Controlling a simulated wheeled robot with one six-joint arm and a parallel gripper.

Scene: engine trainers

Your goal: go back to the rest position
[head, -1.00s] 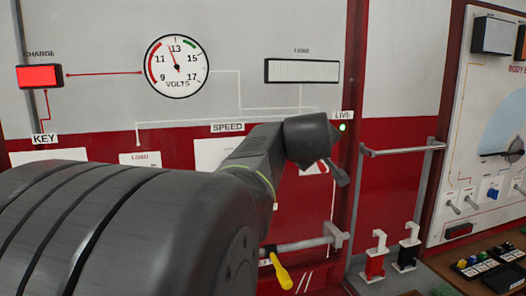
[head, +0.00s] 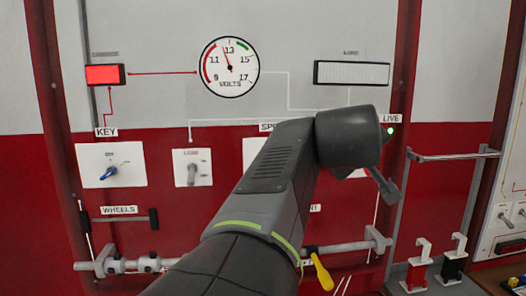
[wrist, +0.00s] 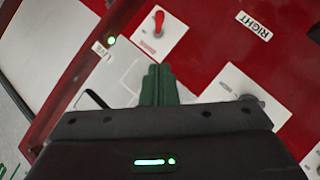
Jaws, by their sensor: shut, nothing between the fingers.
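My gripper (head: 383,184) is in front of the red and grey panel (head: 230,150), below and left of the LIVE label. In the wrist view its green fingers (wrist: 159,85) are together with nothing between them. My dark grey arm crosses the lower middle of the head view and hides part of the panel's lower half. The wrist view also shows a red toggle switch (wrist: 158,22) on a white plate beyond the fingers and a RIGHT label (wrist: 254,25).
A volts gauge (head: 230,67) reads about 13. A red CHARGE lamp (head: 105,75) is lit. A blue KEY knob (head: 110,173) and a LOAD toggle (head: 192,174) are at left. A yellow-handled lever (head: 320,271) hangs below my arm. Red (head: 417,272) and black (head: 454,262) terminals stand at right.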

